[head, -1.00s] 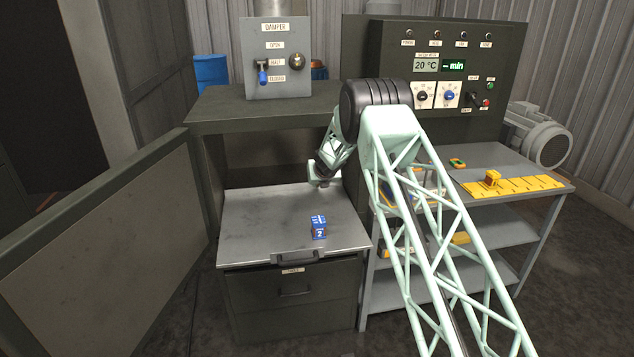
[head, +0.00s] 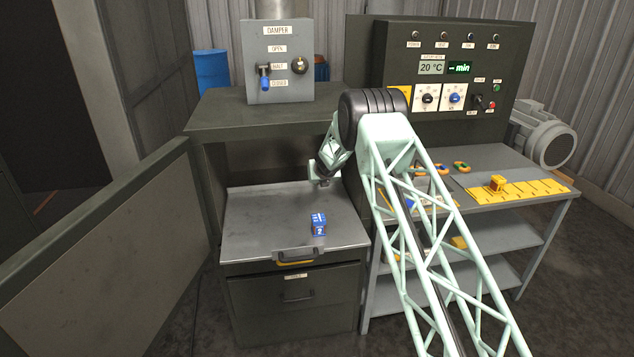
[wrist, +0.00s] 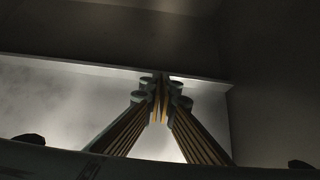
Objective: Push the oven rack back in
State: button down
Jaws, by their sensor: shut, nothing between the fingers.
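The oven rack (head: 265,232) is a flat grey metal plate sticking out of the front of the dark oven (head: 230,116). Its front handle (head: 300,255) faces me. A blue block (head: 318,224) marked 2 stands on the rack, right of its middle. My gripper (wrist: 160,88) is shut and empty; its fingertips meet at the raised rim along the pale plate in the wrist view. I cannot tell whether they touch it. In the head view my wrist is over the rack's far right corner, and the fingertips are not clearly visible.
A drawer front (head: 297,291) is below the rack. On the right, a grey shelf table (head: 492,155) holds a yellow marked strip (head: 520,189) and small coloured items. A control panel (head: 445,75) stands behind it.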

aim_at(320, 196)
jog(key=shift+s+d+f+b, duration=0.1)
jog(key=shift+s+b, duration=0.45)
jog(key=shift+b, duration=0.55)
jog(key=shift+s+d+b, duration=0.2)
jog(key=shift+s+b, duration=1.3)
jog(key=shift+b, duration=0.8)
jog(key=shift+b+v, duration=1.05)
jog(key=shift+v, duration=0.75)
jog(key=b+v, duration=0.2)
jog(key=v, duration=0.4)
jog(key=shift+s, duration=0.15)
